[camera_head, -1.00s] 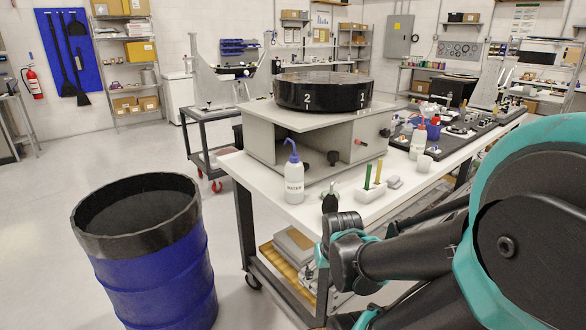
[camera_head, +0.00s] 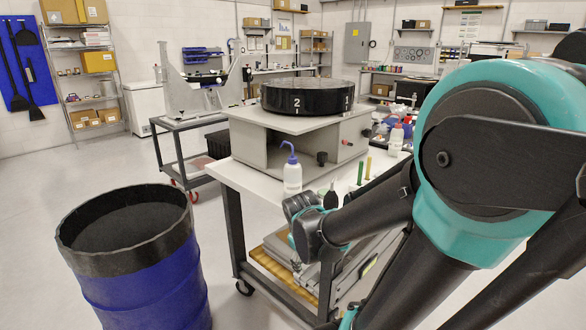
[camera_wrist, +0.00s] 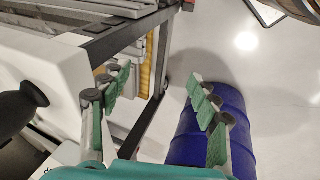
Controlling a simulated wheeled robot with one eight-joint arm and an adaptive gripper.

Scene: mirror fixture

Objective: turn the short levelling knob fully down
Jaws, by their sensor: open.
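The grey fixture (camera_head: 262,146) stands on the white bench and carries a black round disc (camera_head: 306,97) marked 2 and 1. A black knob (camera_head: 322,158) and a red-tipped knob (camera_head: 347,142) show on its front. I cannot tell which is the short levelling knob, nor its setting. In the wrist view my gripper (camera_wrist: 157,90) is open and empty, its green-padded fingers wide apart over the bench edge and floor. In the head view the fingers are not clear; my wrist is at the bench's front corner, in front of and below the fixture.
A blue drum (camera_head: 135,280) stands left of the bench and also shows below my gripper in the wrist view (camera_wrist: 235,115). A wash bottle (camera_head: 292,176) and green and yellow sticks (camera_head: 361,172) stand on the bench (camera_head: 240,180). Open floor lies between drum and cart.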

